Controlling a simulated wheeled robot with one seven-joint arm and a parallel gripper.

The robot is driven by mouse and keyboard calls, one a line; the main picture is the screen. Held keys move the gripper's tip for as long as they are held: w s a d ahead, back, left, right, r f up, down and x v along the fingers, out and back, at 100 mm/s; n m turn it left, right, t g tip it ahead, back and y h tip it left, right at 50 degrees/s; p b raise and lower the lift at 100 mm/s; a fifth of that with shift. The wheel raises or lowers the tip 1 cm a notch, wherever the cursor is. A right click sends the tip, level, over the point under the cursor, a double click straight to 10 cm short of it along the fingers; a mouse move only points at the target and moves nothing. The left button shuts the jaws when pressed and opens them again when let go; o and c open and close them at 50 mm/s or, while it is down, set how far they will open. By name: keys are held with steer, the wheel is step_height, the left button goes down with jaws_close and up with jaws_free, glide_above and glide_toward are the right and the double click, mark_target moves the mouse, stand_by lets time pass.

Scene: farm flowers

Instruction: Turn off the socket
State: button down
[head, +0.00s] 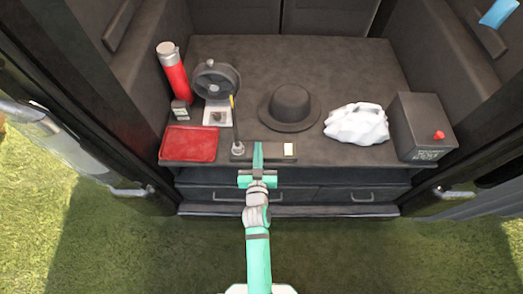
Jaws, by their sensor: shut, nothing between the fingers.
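The socket (274,151) is a dark, low strip near the front edge of the dark shelf. A small white switch or panel (289,149) is at its right end. A grey plug (238,149) with a thin yellow-and-black cord rising from it is at its left end. My green gripper (257,149) reaches in from the front, with its fingers together and empty. Its fingertips lie over the middle of the socket in the picture, left of the white part, and hide some of it. I cannot tell whether they touch it. The switch position is too small to read.
A red tray (189,144), a red flask (173,71) and a desk fan (216,83) stand on the left. A black hat (290,106) is behind the socket. A white crumpled object (356,124) and a dark box with a red knob (421,128) are right. Drawers are below.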

steer(key=r, duration=0.3)
steer(key=shift+s+a+r, duration=0.15)
steer(key=shift+s+r, duration=0.05)
steer(key=shift+r, duration=0.15)
steer(key=s+r, duration=0.3)
steer(key=s, duration=0.5)
steer(key=shift+s+r, duration=0.15)
steer(key=shift+s, duration=0.1)
steer(key=shift+s, duration=0.1)
steer(key=s+d+r, duration=0.1)
steer(key=s, duration=1.2)
steer(key=s+d+r+g, duration=0.1)
steer(key=s+r, duration=0.1)
steer(key=s, duration=1)
steer(key=shift+s+d+r, duration=0.2)
steer(key=shift+s+d, duration=0.05)
steer(key=shift+s, duration=0.1)
